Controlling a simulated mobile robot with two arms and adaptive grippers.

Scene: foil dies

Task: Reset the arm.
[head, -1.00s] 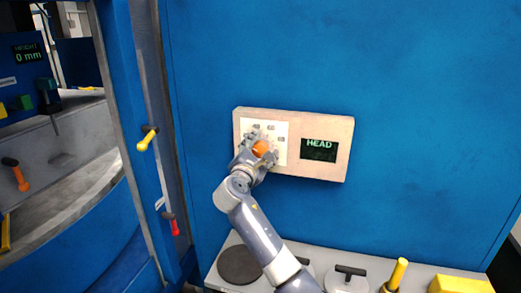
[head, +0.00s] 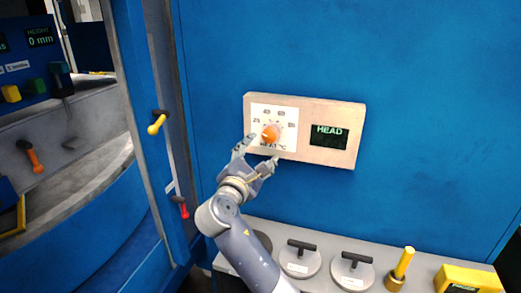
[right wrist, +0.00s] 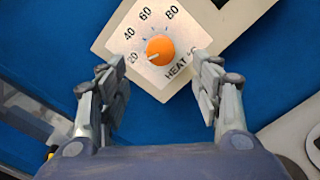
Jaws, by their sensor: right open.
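My right gripper (head: 258,158) is open and empty, just below and in front of an orange knob (head: 271,133). The knob sits on a white dial plate marked HEAT °C (head: 289,116), on a beige panel (head: 335,108) fixed to the blue wall. In the right wrist view the gripper's two fingers (right wrist: 158,92) stand wide apart, with the orange knob (right wrist: 160,51) beyond and between them, not touched. The knob's pale pointer mark faces lower left, near the 20. My left gripper is in neither view.
A dark display reading HEAD (head: 329,136) is on the panel's right. Below, a grey shelf (head: 325,248) holds black-handled discs (head: 299,260), a yellow-handled tool (head: 402,265) and a yellow box (head: 466,279). At left, yellow (head: 157,123) and red (head: 181,208) handles stick out from a blue frame.

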